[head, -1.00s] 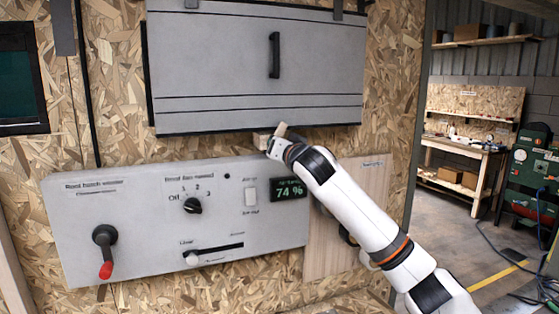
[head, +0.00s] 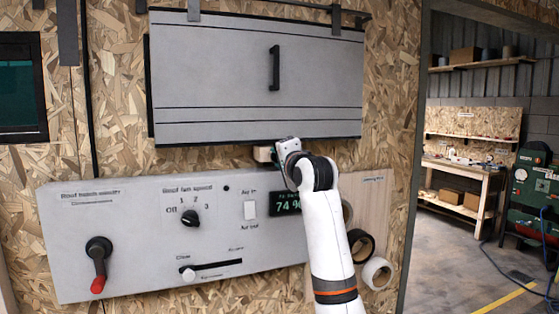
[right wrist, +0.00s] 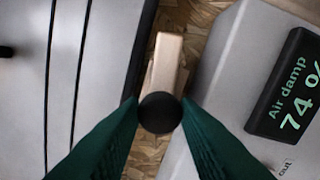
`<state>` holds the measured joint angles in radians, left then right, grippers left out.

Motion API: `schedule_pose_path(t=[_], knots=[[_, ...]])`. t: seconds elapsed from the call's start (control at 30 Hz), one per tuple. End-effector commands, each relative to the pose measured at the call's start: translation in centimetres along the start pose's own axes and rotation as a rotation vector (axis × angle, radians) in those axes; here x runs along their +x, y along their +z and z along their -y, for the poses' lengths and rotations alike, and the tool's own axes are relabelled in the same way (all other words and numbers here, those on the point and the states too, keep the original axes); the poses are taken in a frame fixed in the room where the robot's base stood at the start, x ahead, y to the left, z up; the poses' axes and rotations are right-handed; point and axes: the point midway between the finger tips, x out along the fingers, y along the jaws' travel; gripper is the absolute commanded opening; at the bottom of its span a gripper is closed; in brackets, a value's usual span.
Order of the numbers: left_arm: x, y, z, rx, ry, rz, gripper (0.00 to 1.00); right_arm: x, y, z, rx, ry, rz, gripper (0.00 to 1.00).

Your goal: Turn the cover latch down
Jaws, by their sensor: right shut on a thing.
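The cover (head: 215,85) is a grey panel with a black upright handle, hanging shut on the wall. The latch (head: 263,154) is a small pale wooden piece at its lower edge, partly hidden by my right gripper (head: 279,157). In the right wrist view the latch (right wrist: 167,62) runs along the gap beside the cover's edge, with a dark round knob (right wrist: 160,112) at its near end. The green fingers of my right gripper (right wrist: 160,118) are closed on this knob from both sides. My left gripper is not in view.
A grey control panel (head: 150,215) sits below the cover, with a red-tipped crank (head: 98,270), a dial, a slider and a display (head: 286,201) close under my right gripper. Tape rolls (head: 376,273) hang at the right. A narrow chipboard gap separates cover and panel.

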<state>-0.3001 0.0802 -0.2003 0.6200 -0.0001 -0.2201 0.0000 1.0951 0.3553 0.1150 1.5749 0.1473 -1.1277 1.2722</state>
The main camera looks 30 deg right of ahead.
Motion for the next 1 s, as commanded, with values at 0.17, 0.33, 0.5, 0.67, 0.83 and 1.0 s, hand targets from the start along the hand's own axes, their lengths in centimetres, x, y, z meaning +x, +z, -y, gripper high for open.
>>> schedule_pose_path(t=[0.17, 0.33, 0.5, 0.67, 0.83, 1.0], knots=[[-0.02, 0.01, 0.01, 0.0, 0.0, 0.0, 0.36, 0.03, -0.02, 0.08, 0.086, -0.003, 0.0, 0.06], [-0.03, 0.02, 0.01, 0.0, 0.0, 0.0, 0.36, 0.02, 0.0, 0.09, 0.132, -0.002, 0.0, 0.06], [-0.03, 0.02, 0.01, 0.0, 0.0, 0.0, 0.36, 0.02, 0.0, 0.09, 0.15, -0.002, 0.0, 0.06], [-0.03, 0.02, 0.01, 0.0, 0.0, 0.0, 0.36, 0.01, 0.01, 0.09, 0.153, -0.002, 0.001, 0.06], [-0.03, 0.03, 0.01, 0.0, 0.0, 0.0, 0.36, 0.01, 0.02, 0.08, 0.152, -0.002, 0.001, 0.06], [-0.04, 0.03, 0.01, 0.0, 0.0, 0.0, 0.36, 0.01, 0.02, 0.07, 0.152, -0.001, 0.001, 0.5]])
